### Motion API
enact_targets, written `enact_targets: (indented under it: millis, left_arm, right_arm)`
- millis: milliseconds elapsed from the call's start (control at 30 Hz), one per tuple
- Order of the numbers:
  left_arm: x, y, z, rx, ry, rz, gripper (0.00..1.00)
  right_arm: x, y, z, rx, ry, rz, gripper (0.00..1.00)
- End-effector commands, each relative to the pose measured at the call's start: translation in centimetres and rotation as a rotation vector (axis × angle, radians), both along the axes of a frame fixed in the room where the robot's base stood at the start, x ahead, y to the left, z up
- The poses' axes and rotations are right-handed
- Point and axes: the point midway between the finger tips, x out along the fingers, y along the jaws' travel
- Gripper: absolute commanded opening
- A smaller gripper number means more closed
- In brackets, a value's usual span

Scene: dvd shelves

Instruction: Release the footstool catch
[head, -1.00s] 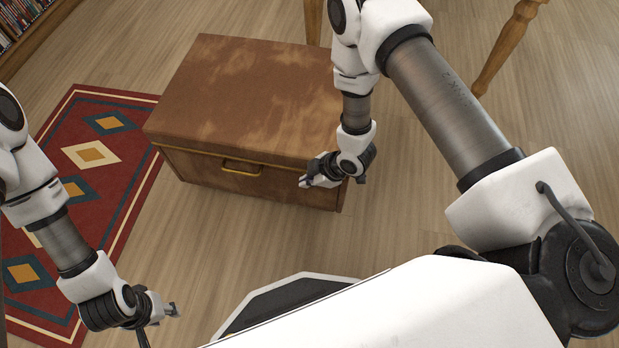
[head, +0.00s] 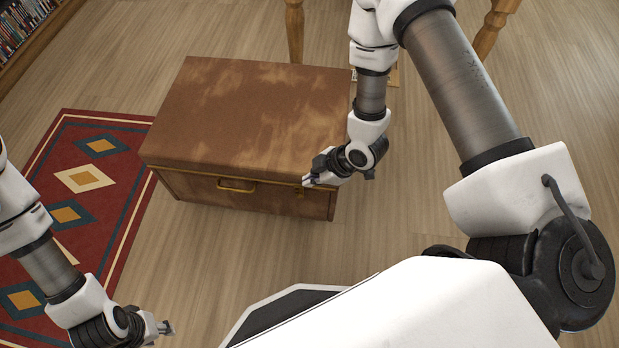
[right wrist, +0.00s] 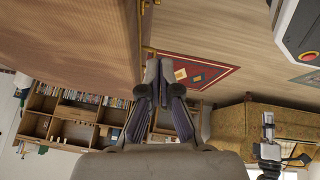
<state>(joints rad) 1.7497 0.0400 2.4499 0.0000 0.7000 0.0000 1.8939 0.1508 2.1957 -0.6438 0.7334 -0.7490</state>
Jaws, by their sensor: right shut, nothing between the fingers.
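The footstool (head: 250,110) is a brown suede box with its lid down. A brass handle (head: 236,185) is on its front, and a small brass catch (head: 299,193) sits right of it, below the lid edge. My right gripper (head: 306,181) is shut and empty at the front lid edge, just above the catch; whether it touches is unclear. In the right wrist view its closed fingertips (right wrist: 152,66) lie beside the footstool (right wrist: 70,45), near a brass piece (right wrist: 148,48). My left gripper (head: 166,328) hangs low at the left, away from the footstool; its finger gap is unclear.
A red patterned rug (head: 85,180) lies left of the footstool. Wooden legs (head: 294,30) stand behind it. A shelf of cases (head: 25,35) is at the far left. Bare floor (head: 400,230) lies in front and to the right.

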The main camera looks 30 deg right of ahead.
Motion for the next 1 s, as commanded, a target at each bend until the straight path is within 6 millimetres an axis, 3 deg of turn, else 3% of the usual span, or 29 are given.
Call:
enact_targets:
  millis: [133,467,967,1000]
  left_arm:
    - [0.0,0.0,0.7,0.000,0.000,0.000,0.40]
    - [0.0,0.0,0.3,0.000,0.000,0.000,0.40]
    - [0.0,0.0,-2.7,0.000,0.000,0.000,0.40]
    - [0.0,0.0,-2.9,0.000,0.000,0.000,0.40]
  right_arm:
    - [0.8,1.3,0.3,-0.002,0.010,0.006,0.00]
    - [0.9,1.4,-0.4,-0.002,0.011,0.005,0.00]
    - [4.2,5.3,-9.0,-0.001,0.010,0.006,0.00]
    - [4.0,4.6,-9.5,0.001,0.012,-0.002,0.00]
